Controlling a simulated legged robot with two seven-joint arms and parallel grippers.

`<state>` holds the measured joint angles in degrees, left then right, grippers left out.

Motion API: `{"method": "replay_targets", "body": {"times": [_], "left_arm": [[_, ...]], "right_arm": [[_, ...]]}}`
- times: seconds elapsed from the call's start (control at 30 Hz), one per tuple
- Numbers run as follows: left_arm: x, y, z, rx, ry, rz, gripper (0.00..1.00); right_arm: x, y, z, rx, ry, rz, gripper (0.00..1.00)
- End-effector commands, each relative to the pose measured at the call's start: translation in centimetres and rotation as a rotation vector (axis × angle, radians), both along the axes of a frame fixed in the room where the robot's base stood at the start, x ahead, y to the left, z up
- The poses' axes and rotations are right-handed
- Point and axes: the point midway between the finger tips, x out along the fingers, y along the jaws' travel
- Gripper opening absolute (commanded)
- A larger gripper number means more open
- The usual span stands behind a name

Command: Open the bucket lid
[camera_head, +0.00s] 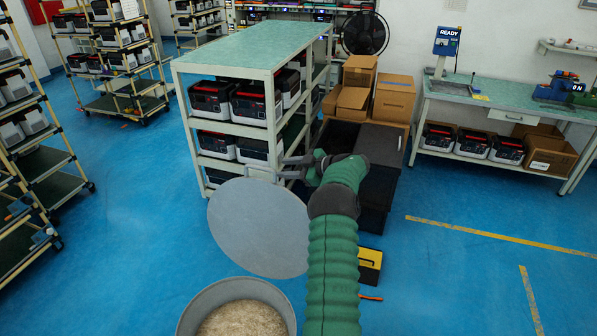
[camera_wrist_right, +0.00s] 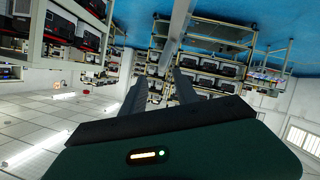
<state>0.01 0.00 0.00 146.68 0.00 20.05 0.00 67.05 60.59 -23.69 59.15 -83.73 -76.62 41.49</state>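The bucket (camera_head: 184,322) is at the bottom of the head view, open at the top, with beige grainy contents. Its round grey lid (camera_head: 258,228) is off it, farther out and in the air, its flat face toward the head camera. My right gripper (camera_head: 272,168) is at the lid's upper edge. In the right wrist view a grey strip (camera_wrist_right: 178,35), apparently the lid edge-on, runs in between the two fingers (camera_wrist_right: 160,92). The fingers appear to hold it; the exact contact is hard to see. My left gripper is not in view.
A shelf rack (camera_head: 240,61) with boxed units stands just beyond the lid. Cardboard boxes (camera_head: 394,97) sit on a dark cabinet behind my right arm. A yellow-black case (camera_head: 370,262) lies on the floor right of the arm. Blue floor is free at left and right.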

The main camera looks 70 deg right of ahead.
Motion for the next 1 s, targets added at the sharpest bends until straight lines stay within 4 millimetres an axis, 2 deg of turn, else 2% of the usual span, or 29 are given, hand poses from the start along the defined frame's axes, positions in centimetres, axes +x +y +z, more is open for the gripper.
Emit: {"method": "replay_targets", "body": {"times": [0.1, 0.27, 0.77, 0.87, 0.97, 1.0], "left_arm": [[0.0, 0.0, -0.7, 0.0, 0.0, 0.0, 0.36], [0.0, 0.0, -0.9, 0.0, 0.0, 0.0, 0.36], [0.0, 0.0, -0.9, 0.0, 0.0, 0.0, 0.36], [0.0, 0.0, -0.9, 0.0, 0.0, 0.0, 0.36], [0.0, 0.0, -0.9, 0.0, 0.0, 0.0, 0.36], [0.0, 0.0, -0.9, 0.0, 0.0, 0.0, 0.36]], "right_arm": [[-2.7, 0.1, 0.8, -0.002, 0.001, -0.001, 0.36], [-4.6, 0.4, 1.8, -0.003, 0.002, 0.001, 0.36], [-4.9, 0.2, 1.8, 0.001, 0.0, 0.0, 0.36], [-3.3, 0.4, 2.6, -0.013, -0.024, -0.017, 0.36], [1.1, 1.2, 4.9, -0.044, -0.087, -0.074, 0.36], [3.5, 1.9, 6.1, -0.053, -0.12, -0.11, 0.36]]}}
